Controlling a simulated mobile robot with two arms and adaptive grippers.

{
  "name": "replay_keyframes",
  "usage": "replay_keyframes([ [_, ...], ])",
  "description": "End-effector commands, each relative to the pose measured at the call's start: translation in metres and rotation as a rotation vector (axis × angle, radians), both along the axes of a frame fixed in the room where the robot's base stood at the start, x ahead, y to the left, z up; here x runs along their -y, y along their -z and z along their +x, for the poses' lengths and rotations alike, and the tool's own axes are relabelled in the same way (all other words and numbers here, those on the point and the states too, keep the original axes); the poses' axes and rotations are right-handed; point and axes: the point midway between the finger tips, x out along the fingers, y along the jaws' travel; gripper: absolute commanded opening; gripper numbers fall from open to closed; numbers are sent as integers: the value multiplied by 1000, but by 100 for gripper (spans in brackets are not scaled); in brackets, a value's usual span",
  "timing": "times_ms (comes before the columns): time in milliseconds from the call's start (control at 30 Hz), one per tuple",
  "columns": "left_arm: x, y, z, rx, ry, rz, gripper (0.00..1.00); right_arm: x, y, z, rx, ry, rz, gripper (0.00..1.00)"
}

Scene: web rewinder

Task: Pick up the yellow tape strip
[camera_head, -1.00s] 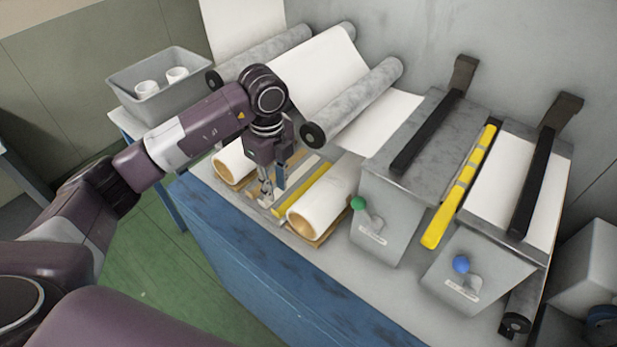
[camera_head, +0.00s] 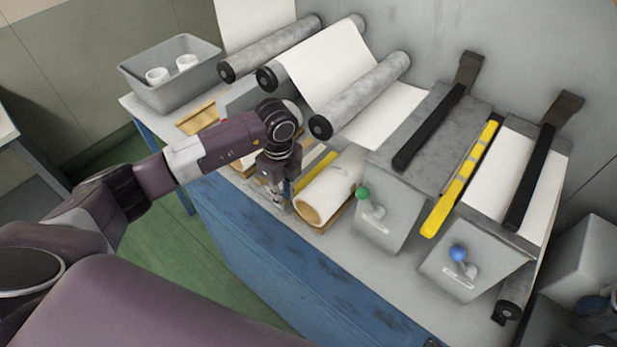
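A narrow yellow strip (camera_head: 316,171) lies beside a white roll (camera_head: 328,192) on the bench; my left arm hides its near end. A longer yellow bar with grey bands (camera_head: 461,178) lies in the gap between two grey plates. My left gripper (camera_head: 281,205) points down at the bench's front edge, just left of the white roll's near end. Its fingers are small and partly hidden, so I cannot tell whether they are open or touch anything. My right gripper is not in view.
A grey bin (camera_head: 170,80) with two white cores stands at the back left. Grey rollers (camera_head: 365,95) carry white web behind the strip. A green knob (camera_head: 362,193) and a blue knob (camera_head: 458,253) stick out at the front right. The blue bench (camera_head: 285,260) drops to green floor.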

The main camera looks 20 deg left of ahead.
Motion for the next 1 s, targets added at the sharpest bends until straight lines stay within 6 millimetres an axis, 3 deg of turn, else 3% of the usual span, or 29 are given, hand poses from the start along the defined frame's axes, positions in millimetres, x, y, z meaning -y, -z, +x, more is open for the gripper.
replay_keyframes([
  [100, 0, 0, 0, 0, 0, 0, 0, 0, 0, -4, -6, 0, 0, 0],
  [667, 0, -10, 1, 3, 1, -2, 0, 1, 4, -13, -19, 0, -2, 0],
  [867, 0, -39, 2, 6, 0, -1, 0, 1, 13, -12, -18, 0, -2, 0],
  [1000, 0, -73, 2, 8, 0, -2, 0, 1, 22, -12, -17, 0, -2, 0],
])
